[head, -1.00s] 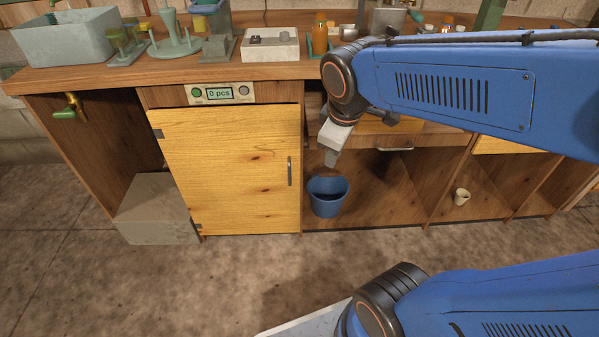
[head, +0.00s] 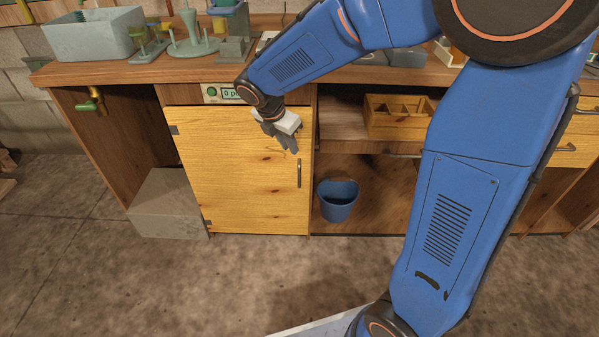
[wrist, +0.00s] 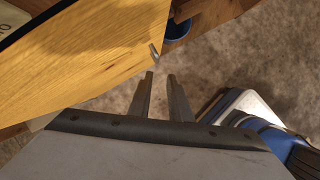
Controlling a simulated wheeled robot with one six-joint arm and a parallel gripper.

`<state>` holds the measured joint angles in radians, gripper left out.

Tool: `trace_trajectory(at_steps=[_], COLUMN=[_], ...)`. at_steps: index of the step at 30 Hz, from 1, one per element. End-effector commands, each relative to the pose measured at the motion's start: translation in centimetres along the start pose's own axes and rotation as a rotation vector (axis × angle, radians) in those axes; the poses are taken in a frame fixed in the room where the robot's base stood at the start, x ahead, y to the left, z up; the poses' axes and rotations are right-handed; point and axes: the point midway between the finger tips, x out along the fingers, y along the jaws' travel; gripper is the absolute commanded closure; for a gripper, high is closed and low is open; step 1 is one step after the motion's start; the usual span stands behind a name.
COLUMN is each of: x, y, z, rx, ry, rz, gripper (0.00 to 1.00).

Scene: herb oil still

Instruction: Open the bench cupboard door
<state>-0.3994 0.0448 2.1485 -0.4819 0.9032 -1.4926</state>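The bench cupboard door (head: 232,185) is a yellow wooden panel and is shut in the head view. Its dark vertical bar handle (head: 299,173) is near the right edge. The door (wrist: 85,55) and handle (wrist: 154,52) also show in the wrist view. My gripper (head: 292,146) is in front of the door's upper right part, above the handle. In the wrist view its two fingers (wrist: 160,82) point toward the handle, with a gap between them and nothing held. The handle appears just beyond the fingertips, not between them.
A blue bucket (head: 338,201) stands in the open bay right of the door. A grey block (head: 168,204) is on the floor to the left, near a brass tap (head: 91,106). A wooden tray (head: 395,118) sits on a shelf to the right. The floor in front is clear.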

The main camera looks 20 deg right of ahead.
Motion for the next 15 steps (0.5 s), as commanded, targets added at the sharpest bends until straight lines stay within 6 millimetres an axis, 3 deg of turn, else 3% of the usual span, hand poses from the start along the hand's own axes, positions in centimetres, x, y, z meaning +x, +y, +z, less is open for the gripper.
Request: trace_trajectory(at_steps=[8, 15], x=[1.4, 5.2], y=[0.8, 0.8], z=[-0.3, -0.2], rx=[-0.059, -0.056], ry=[-0.008, -0.007], rz=[-0.006, -0.007], gripper=[0.82, 0.82])
